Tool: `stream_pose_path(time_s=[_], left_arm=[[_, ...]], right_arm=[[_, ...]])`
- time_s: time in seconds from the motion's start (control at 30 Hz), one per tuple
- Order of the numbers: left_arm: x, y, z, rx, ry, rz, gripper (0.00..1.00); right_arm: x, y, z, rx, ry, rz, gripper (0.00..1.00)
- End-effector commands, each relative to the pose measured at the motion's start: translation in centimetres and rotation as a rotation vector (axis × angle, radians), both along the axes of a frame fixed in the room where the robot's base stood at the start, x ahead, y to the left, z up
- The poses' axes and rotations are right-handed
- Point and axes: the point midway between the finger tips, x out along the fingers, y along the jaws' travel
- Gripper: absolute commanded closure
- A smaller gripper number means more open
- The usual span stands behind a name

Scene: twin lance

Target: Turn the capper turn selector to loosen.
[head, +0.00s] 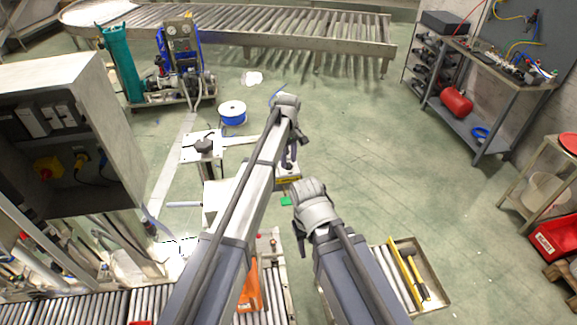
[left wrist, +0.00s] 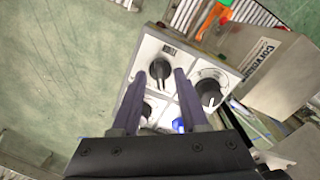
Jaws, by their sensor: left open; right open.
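In the left wrist view a white control panel (left wrist: 150,50) carries black rotary knobs and a blue button (left wrist: 178,126). The upper knob (left wrist: 160,70) has a pale pointer line and a small label above it, too blurred to read. A larger knob (left wrist: 209,92) sits to its right, and another knob (left wrist: 147,109) is partly hidden below. I cannot tell by label which is the capper turn selector. My left gripper (left wrist: 160,76) is open, its fingers on either side of the upper knob; contact cannot be told. My right gripper (head: 299,238) is open and empty, away from the panel.
A metal box (left wrist: 268,72) with printed lettering stands close right of the panel. A grey cabinet (head: 60,130) stands at the left. A tray (head: 437,290) with yellow bars lies at lower right. The green floor (head: 370,160) right of my arms is clear.

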Motion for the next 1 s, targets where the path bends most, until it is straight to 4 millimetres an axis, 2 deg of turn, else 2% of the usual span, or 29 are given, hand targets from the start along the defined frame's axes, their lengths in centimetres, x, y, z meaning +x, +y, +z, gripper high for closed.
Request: stream_pose_path(time_s=[0.3,0.7,1.0], left_arm=[[0.00,0.00,-0.33,0.000,0.000,0.000,0.56],[-0.01,-0.01,-0.33,0.000,0.000,0.000,1.00],[-0.01,-0.01,-0.34,0.000,0.000,0.000,1.00]], right_arm=[[0.00,0.00,-0.33,0.000,0.000,0.001,0.50],[0.00,0.00,-0.33,0.000,0.000,0.001,0.50],[0.00,0.00,-0.33,0.000,0.000,0.001,0.50]])
